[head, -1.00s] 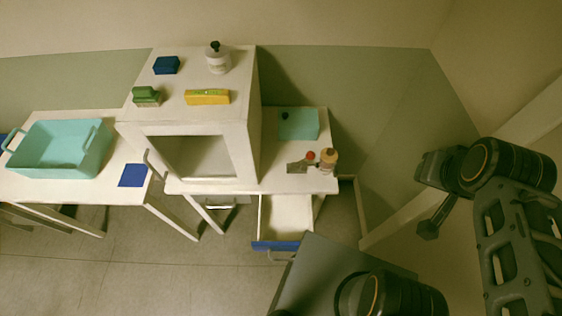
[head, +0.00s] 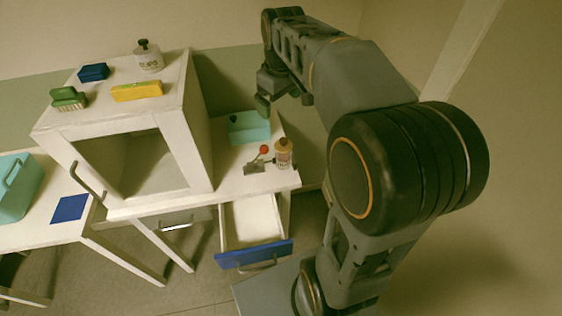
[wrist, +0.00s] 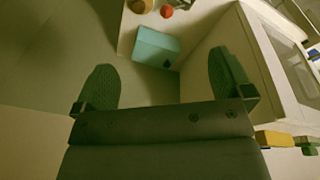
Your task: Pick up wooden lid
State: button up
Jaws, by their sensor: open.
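I cannot make out a wooden lid for certain in either view. A small bottle (head: 283,152) with a pale brownish top stands on the white side table, beside a red ball-shaped thing (head: 264,149) and a flat grey piece (head: 256,168). The red thing also shows at the top of the wrist view (wrist: 166,11). My gripper (head: 263,104) is above the table's back, near a teal box (head: 249,130). In the wrist view my gripper (wrist: 163,86) has its fingers wide apart with nothing between them. The teal box (wrist: 157,45) lies beyond the fingertips.
A white cabinet (head: 180,150) stands left of the side table, with a white bottle (head: 148,58), a yellow block (head: 137,91), a green brush (head: 68,98) and a blue block (head: 93,72) on top. An open drawer (head: 253,255) juts out below. A teal basket (head: 18,190) is at left.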

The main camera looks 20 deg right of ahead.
jog(key=w+d+f+n+g+b, duration=0.2)
jog(key=w+d+f+b, duration=0.35)
jog(key=w+f, duration=0.35)
jog(key=b, duration=0.1)
send_over(284, 140)
jog(key=shift+n, duration=0.3)
jog(key=f, duration=0.7)
jog(key=shift+w+f, duration=0.2)
jog(key=shift+f, duration=0.2)
jog(key=shift+s+f+b, duration=0.1)
jog(key=shift+f+b, duration=0.2)
jog(key=shift+f, duration=3.15)
jog(key=c, duration=1)
jog(key=shift+r, duration=0.1)
